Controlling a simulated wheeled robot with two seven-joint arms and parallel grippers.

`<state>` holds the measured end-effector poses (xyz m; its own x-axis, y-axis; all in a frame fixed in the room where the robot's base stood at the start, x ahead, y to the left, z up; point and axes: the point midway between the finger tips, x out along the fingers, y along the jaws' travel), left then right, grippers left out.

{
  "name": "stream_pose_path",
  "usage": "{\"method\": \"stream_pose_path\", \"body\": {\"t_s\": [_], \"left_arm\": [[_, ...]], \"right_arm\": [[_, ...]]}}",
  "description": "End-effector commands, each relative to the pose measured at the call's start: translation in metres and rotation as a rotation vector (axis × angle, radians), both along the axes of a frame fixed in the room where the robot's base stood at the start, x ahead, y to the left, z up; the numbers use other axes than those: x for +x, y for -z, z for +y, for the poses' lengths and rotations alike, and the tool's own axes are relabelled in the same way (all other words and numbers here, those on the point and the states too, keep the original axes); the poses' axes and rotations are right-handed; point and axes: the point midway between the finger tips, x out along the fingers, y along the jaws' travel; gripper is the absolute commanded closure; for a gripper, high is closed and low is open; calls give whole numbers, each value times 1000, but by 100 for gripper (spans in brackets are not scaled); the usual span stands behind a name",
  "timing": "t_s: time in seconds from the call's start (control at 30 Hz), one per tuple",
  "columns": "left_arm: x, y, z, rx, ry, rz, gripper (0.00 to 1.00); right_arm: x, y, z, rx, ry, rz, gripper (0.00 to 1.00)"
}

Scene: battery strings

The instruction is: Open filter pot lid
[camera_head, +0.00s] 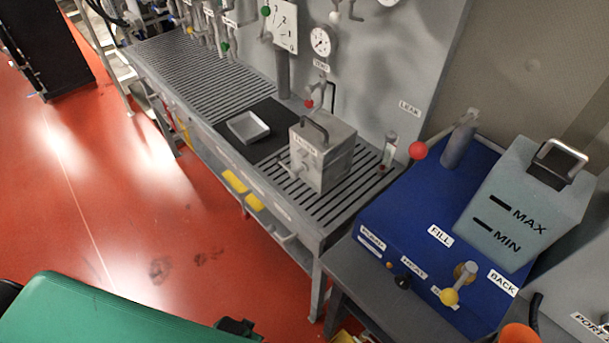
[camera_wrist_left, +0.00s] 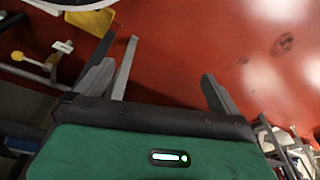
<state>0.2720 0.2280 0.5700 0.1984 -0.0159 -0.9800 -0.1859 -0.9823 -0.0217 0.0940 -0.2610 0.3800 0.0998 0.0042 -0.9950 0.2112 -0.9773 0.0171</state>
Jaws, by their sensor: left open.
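A grey metal box-shaped pot (camera_head: 322,160) stands on the slatted bench. Its flat lid (camera_head: 322,133) looks closed and carries a dark arched handle (camera_head: 309,128). A small label on the pot's front is too small to read surely. My left gripper (camera_wrist_left: 165,65) is open and empty in the left wrist view, its fingers spread above the red floor. In the head view, only its green housing and a dark edge show at the bottom left, well apart from the pot. My right gripper is not in view.
A shallow grey tray (camera_head: 248,127) lies on a black mat left of the pot. At right, a blue unit (camera_head: 400,210) carries a translucent MAX/MIN tank (camera_head: 520,205) and a red-knobbed lever (camera_head: 418,150). A gauge panel stands behind. The red floor before the bench is clear.

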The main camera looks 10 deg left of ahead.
Motion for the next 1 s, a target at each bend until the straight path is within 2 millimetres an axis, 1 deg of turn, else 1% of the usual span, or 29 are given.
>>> {"method": "stream_pose_path", "body": {"t_s": [0.03, 0.27, 0.47, 0.53, 0.57, 0.6, 0.67, 0.7, 0.77, 0.8, 0.87, 0.9, 0.97, 1.0], "left_arm": [[8, -10, -1, -2, -1, -13, 0], [35, -85, -4, -14, -3, -58, 0], [62, -157, -8, -59, 23, -150, 0], [80, -187, -12, -97, 55, -218, 0], [93, -203, -15, -122, 77, -264, 0], [110, -222, -20, -156, 111, -326, 0], [133, -247, -26, -205, 158, -411, 0], [148, -262, -30, -233, 188, -467, 0], [171, -284, -34, -275, 228, -556, 0], [186, -299, -37, -301, 253, -615, 0], [209, -323, -40, -343, 286, -710, 0], [225, -340, -41, -368, 306, -776, 0], [248, -367, -41, -405, 331, -876, 0], [261, -385, -41, -429, 342, -939, 0]], "right_arm": [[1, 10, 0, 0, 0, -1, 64], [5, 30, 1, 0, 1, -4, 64], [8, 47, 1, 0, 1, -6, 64], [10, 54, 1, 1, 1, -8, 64], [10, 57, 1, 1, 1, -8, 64], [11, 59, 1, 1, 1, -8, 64], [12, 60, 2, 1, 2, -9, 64], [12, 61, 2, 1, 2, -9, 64], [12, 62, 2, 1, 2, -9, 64], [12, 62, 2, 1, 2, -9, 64], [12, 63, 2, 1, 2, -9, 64], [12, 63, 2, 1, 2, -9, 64], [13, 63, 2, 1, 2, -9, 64], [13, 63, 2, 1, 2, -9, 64]]}}
